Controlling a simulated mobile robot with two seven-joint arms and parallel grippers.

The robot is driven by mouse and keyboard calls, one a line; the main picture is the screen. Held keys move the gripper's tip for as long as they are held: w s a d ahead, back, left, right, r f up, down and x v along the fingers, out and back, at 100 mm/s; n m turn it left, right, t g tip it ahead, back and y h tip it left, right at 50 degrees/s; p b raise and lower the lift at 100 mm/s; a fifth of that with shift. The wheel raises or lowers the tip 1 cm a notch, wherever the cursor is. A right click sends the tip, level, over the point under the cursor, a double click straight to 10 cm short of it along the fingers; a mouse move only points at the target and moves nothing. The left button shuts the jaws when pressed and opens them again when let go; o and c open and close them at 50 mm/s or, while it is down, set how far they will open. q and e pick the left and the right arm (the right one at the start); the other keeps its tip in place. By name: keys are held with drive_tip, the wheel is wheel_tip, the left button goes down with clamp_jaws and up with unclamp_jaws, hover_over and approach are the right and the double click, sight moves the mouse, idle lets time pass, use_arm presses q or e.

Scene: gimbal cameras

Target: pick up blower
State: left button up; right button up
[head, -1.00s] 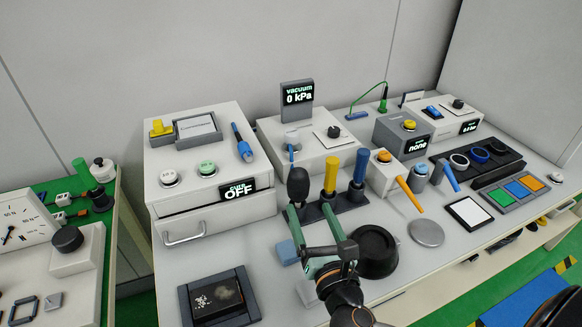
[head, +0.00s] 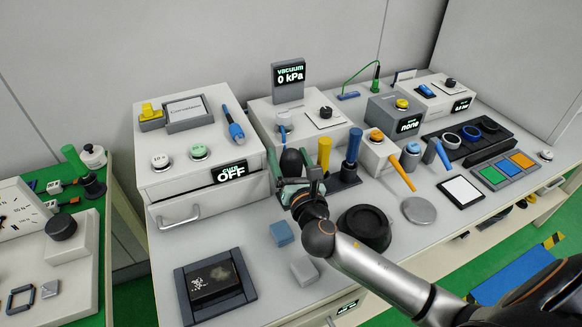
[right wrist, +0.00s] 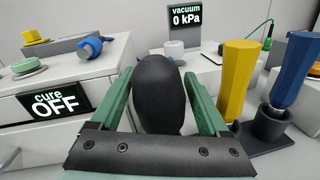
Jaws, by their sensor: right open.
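The blower, a black rounded bulb (head: 291,161), stands upright at the left of the dark tool stand (head: 345,180). In the right wrist view the bulb (right wrist: 159,95) fills the space between the two green fingers of my right gripper (right wrist: 158,82). One finger is on each side of it, with the jaws open. In the head view my right gripper (head: 293,180) is at the bulb, and the wrist hides part of the fingers. The blower's lower part is hidden. My left gripper is not in view.
A yellow-handled tool (head: 324,155) and a blue-handled tool (head: 352,150) stand close to the right of the blower. The cure box (head: 165,185) is at the left. A blue block (head: 282,233), a grey block (head: 303,270) and a black round dish (head: 365,228) lie in front.

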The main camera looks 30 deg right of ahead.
drive_tip(key=shift+w+d, duration=0.1)
drive_tip(key=shift+w, duration=0.35)
drive_tip(key=c, duration=1.2)
